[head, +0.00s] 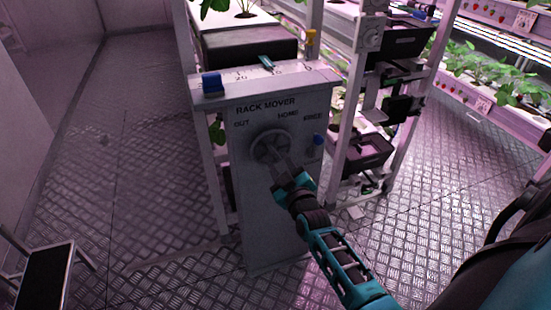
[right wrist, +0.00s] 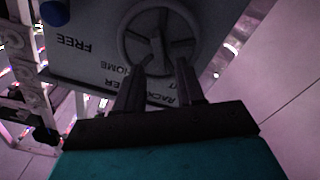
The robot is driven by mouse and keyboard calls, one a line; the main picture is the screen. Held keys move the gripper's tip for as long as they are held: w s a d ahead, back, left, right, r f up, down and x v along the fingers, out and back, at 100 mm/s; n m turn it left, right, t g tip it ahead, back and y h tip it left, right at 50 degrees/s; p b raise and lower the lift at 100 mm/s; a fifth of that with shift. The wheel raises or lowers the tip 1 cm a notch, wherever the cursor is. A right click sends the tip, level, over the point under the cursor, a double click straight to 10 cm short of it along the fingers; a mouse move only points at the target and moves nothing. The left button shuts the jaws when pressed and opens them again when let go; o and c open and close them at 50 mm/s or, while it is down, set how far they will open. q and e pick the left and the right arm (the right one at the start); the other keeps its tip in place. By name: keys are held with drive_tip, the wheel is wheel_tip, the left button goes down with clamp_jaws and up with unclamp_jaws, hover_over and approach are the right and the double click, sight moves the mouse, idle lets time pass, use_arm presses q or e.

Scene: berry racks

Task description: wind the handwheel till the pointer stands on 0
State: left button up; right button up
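The grey rack mover box (head: 262,215) stands upright in the middle of the head view. Its handwheel (head: 262,142) is on the front face, under the word HOME; it also shows in the right wrist view (right wrist: 157,14). On top is a pale scale with small numbers; 20 is near its left end. A teal pointer (head: 266,62) stands at the scale between its ends, right of 20. My right gripper (head: 280,165) is at the lower part of the wheel. In the right wrist view its fingers (right wrist: 160,75) are apart, with their tips at the wheel's rim. Contact is unclear. My left gripper is out of view.
A blue block (head: 212,84) sits at the scale's left end, a yellow piece (head: 310,40) behind its right end. A blue knob (head: 319,139) is near the word FREE. Plant racks stand behind and right. A dark step (head: 46,278) is at lower left; the left floor is clear.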

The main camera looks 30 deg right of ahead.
sight(276, 155)
drive_tip(key=shift+b+x, duration=0.35)
drive_tip(key=shift+x, duration=1.9)
clamp_jaws()
